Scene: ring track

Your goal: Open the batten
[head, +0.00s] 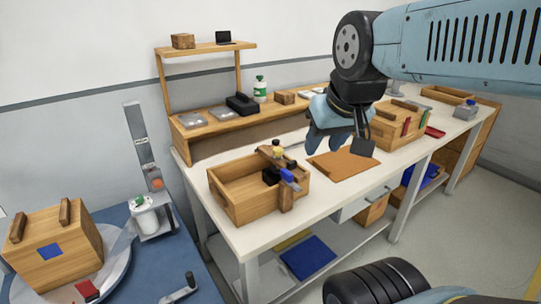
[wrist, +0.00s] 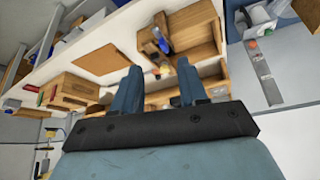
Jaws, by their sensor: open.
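An open wooden box (head: 240,193) stands on the white bench. A wooden batten (head: 286,197) stands upright against its right side, with a blue piece (head: 288,176) and dark parts at its upper end. In the wrist view the box (wrist: 200,58) lies beyond the fingers, with the batten area (wrist: 160,24) at its left side. My gripper (head: 338,140) hangs above the bench, to the right of and higher than the batten, touching nothing. In the wrist view my gripper (wrist: 158,88) has its fingers apart with nothing between them. How the batten is fastened cannot be told.
A brown board (head: 344,163) lies flat right of the box. Another wooden box (head: 392,128) stands farther back. A shelf (head: 205,48) rises behind the bench. A lidded wooden crate (head: 55,245) stands on a round plate at lower left. Free space lies above the bench.

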